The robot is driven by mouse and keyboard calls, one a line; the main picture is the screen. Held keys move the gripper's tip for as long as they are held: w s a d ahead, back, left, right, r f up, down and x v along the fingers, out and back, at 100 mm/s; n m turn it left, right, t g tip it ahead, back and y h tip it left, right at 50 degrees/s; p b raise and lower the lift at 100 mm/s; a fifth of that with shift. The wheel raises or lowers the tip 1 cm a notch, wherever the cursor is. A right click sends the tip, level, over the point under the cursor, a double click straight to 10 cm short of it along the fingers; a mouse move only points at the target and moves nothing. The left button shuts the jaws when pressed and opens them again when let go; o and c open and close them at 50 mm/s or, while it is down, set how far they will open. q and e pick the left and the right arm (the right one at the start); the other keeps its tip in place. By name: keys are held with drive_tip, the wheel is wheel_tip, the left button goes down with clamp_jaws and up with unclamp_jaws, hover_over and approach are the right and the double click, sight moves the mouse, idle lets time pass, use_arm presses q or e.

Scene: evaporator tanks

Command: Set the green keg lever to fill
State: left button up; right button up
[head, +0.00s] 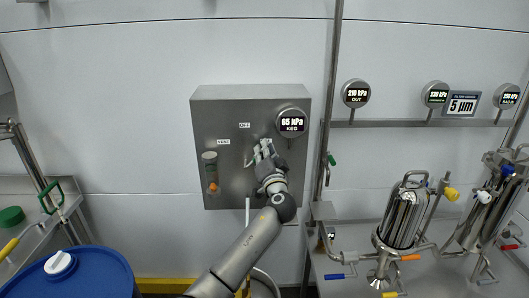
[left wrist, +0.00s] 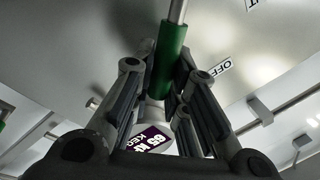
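The grey control box (head: 225,108) on the wall carries a VENT label (head: 223,142) and an OFF label (head: 244,125); a third label beside my gripper is mostly covered. The green keg lever (left wrist: 171,55) shows in the left wrist view, its steel rod running up out of the frame. Its free end points toward the KEG gauge (left wrist: 155,138), and the OFF label (left wrist: 222,68) lies to its right there. My left gripper (head: 262,151) is at the box front, fingers apart on both sides of the green handle, with gaps visible. Contact is unclear. My right gripper is not in view.
The KEG gauge (head: 292,122) reading 65 kPa sits close to my left gripper. An orange-ball flow tube (head: 211,172) is on the box's left. A vertical pipe (head: 331,100) and steel filter housings (head: 402,215) stand at right. A blue drum (head: 85,275) stands at lower left.

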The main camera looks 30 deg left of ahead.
use_arm(q)
drive_tip(key=o, duration=0.5)
drive_tip(key=shift+c, duration=0.2)
drive_tip(key=shift+d, duration=0.1)
drive_tip(key=v, duration=1.2)
